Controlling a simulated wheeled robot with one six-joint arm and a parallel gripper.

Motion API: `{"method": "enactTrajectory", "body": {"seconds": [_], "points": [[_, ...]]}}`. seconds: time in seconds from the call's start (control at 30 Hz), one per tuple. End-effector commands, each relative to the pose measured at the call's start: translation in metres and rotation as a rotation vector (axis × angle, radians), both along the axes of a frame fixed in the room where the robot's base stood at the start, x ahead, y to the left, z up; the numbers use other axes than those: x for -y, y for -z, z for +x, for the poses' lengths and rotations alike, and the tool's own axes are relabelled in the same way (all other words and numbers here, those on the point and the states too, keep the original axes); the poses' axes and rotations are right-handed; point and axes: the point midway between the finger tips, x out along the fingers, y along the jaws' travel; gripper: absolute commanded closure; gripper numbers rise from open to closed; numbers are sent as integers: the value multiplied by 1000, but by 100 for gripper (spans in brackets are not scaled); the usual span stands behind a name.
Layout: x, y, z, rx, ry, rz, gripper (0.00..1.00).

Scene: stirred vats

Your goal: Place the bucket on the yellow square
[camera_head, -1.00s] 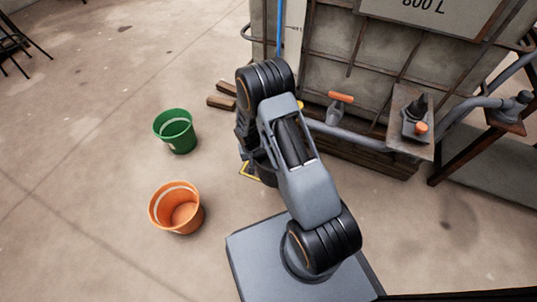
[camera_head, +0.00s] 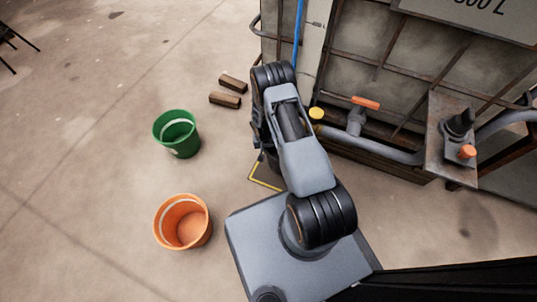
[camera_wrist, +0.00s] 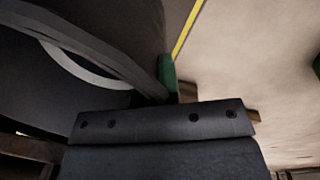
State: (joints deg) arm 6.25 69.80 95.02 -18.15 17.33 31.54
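A dark bucket with a pale curved band fills the left of the wrist view (camera_wrist: 80,50). Its rim runs down to my gripper (camera_wrist: 162,122), which appears shut on the rim; the fingertips are hidden. In the head view my arm covers the gripper and most of this bucket. The yellow square (camera_head: 251,177) is an outline on the floor. One corner shows left of and below my gripper's end, and the rest is hidden. A yellow line also crosses the top of the wrist view (camera_wrist: 187,30). I cannot tell whether the bucket touches the floor.
A green bucket (camera_head: 177,133) and an orange bucket (camera_head: 183,222) stand on the floor to the left. Two wooden blocks (camera_head: 225,100) lie behind. A large vat (camera_head: 400,70) with pipes and an orange-handled valve (camera_head: 366,103) stands at the right.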

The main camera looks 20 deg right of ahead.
Motion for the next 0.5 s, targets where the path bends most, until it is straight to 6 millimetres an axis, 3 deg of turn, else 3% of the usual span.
{"method": "enactTrajectory", "body": {"seconds": [0.23,0.5], "points": [[-1,15,1,1,-2,0,100],[0,45,0,0,1,0,100]]}}
